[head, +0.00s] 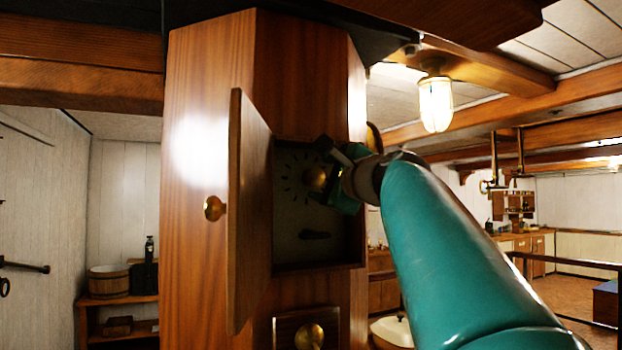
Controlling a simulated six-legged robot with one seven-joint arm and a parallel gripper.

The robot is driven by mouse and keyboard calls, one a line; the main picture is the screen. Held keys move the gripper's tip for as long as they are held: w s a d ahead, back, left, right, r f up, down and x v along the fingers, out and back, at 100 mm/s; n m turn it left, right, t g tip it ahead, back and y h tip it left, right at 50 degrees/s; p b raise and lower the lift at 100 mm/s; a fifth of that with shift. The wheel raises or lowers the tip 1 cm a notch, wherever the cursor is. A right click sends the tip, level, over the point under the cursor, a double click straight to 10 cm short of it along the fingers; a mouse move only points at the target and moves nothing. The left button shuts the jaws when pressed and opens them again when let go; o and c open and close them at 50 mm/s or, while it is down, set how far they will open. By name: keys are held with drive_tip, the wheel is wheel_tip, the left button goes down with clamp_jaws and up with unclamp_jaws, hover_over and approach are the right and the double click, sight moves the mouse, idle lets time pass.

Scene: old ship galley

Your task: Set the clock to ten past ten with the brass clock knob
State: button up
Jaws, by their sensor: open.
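The clock face (291,197), with dark hour marks, sits inside a recess in a wooden column. The brass clock knob (314,176) is at the middle of the face. The recess's wooden door (249,215) stands open to the left, with a round brass pull (214,208). My gripper (334,178) is open at the right of the brass clock knob, very close to it; I cannot tell whether they touch. My gripper and arm hide the right part of the face. The hands' positions cannot be read.
The wooden column (205,110) fills the middle. Below the recess is a panel with another brass knob (310,336). A lit lamp (435,103) hangs from the beams at the right. A shelf with a wooden tub (109,282) stands at the left.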

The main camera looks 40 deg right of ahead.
drive_tip(key=v, duration=0.9)
drive_tip(key=shift+s, duration=0.2)
drive_tip(key=shift+s+f, duration=0.1)
